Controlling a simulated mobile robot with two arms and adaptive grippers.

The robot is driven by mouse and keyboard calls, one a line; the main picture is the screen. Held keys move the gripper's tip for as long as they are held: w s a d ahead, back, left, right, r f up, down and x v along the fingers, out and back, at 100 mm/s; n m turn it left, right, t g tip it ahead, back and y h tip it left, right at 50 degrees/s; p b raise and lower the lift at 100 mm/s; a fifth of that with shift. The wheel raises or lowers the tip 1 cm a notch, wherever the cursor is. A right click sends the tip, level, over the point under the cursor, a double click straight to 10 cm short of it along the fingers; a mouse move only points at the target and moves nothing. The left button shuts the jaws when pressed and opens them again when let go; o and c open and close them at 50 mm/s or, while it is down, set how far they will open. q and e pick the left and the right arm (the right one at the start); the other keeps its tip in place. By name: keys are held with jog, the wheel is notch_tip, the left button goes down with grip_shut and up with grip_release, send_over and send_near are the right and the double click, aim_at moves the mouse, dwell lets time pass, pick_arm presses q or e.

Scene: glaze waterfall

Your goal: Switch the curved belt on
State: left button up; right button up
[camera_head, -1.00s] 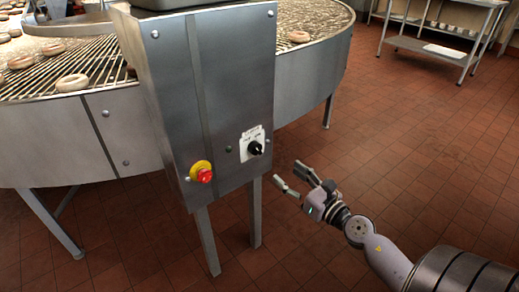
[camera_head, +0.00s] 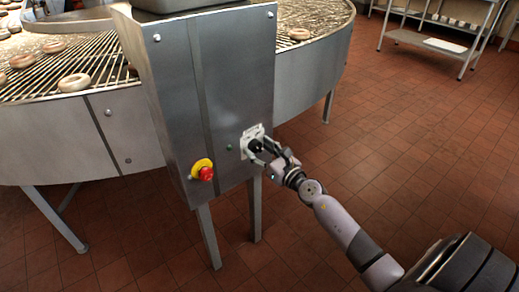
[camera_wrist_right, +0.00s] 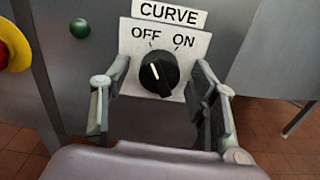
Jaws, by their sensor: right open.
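The black rotary knob (camera_wrist_right: 160,72) sits on a white plate (camera_wrist_right: 195,42) labelled CURVE, OFF and ON. Its white pointer line leans up and left, toward OFF. The knob also shows in the head view (camera_head: 256,146), partly covered by my gripper. My right gripper (camera_head: 263,151) is at the front of the steel control box (camera_head: 228,85). In the wrist view its open fingers stand on either side of the knob, with visible gaps between them and it. My left gripper is not in view.
A red emergency button on a yellow base (camera_head: 203,171) is left of the knob. A small green button (camera_wrist_right: 80,28) is nearer. The conveyor (camera_head: 75,120) carries several rings behind the box. A steel rack (camera_head: 430,35) stands at the back right; the tiled floor (camera_head: 400,160) is open.

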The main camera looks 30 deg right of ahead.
jog(key=shift+c, duration=0.4)
jog(key=c, duration=1.1)
